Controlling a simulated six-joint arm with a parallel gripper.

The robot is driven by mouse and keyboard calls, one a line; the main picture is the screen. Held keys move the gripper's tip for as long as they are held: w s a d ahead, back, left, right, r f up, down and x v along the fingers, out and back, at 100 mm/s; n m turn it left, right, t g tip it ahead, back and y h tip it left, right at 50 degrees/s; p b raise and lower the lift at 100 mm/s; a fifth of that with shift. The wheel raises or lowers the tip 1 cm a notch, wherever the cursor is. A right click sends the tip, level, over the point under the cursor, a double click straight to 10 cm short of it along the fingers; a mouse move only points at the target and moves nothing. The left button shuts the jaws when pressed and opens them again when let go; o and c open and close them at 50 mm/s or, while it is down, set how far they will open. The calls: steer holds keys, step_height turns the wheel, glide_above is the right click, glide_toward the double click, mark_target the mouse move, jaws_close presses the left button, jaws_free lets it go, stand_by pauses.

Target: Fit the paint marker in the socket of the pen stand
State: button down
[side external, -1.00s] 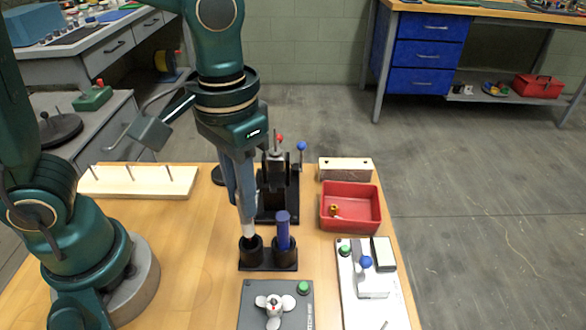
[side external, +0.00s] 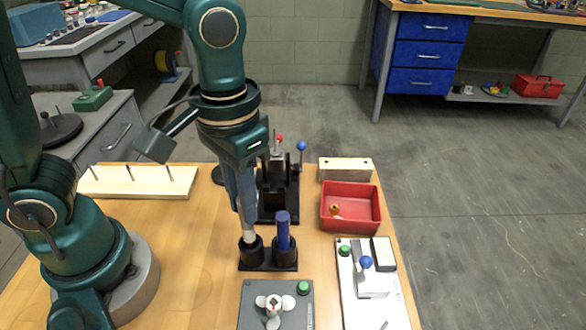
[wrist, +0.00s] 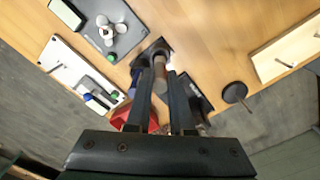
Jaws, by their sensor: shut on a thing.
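The black pen stand (side external: 268,266) sits on the wooden table, with two round sockets side by side. My gripper (side external: 246,222) is over its left socket (side external: 251,250), shut on the paint marker (side external: 249,237). Only a short whitish length of the marker shows between my fingers and the socket. Its lower end is at or inside the socket mouth; how deep I cannot tell. A blue cylinder (side external: 283,230) stands upright in the right socket, close beside my fingers. In the wrist view, my long fingers (wrist: 160,70) partly cover the stand and the marker.
A dark toggle fixture (side external: 278,185) stands behind the stand. A red bin (side external: 350,224) and a white plate with a blue knob (side external: 345,290) are to the right. A grey plate with a rotary handle (side external: 250,310) is in front. Bare table lies to the left.

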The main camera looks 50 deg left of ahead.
steer(key=shift+f, duration=0.4)
steer(key=shift+f, duration=0.35)
steer(key=shift+f, duration=0.95)
stand_by(0.8)
steer(key=c, duration=0.7)
jaws_free()
steer(key=shift+r, duration=4.6)
